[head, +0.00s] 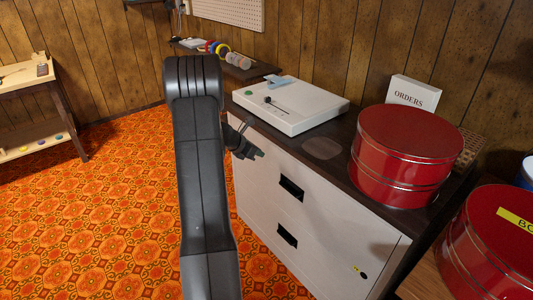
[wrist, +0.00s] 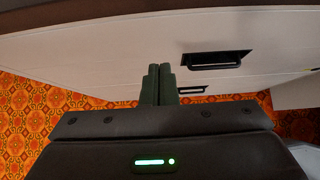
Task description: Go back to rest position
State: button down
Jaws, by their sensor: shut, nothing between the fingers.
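My gripper (head: 246,153) shows in the head view beside my arm, just in front of the left part of the white cabinet (head: 318,212), below its dark top. In the wrist view my gripper (wrist: 159,72) has its two dark fingers together with nothing between them. The cabinet front (wrist: 100,55) lies beyond the fingers there, with two black recessed handles. I cannot tell whether the fingers touch the cabinet. My arm hides part of the floor and the cabinet's left side in the head view.
On the cabinet top stand a white flat device (head: 305,108), a red round tin (head: 392,165) and an "ORDERS" box (head: 412,93). Another red tin (head: 500,235) is at the lower right. A wooden table (head: 25,85) stands far left. The orange patterned floor (head: 95,215) is open at left.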

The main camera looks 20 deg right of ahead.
jog(key=v, duration=0.8)
jog(key=shift+p, duration=0.4)
jog(key=b, duration=0.1)
send_near(275, 153)
notch_tip(275, 153, down, 3)
jog(key=d, duration=0.1)
jog(key=w+d, duration=0.1)
jog(key=d+f, duration=0.1)
jog(key=shift+w+d, duration=0.25)
jog(key=shift+w, duration=0.05)
jog(key=shift+w+d, duration=0.15)
jog(key=shift+d, duration=0.15)
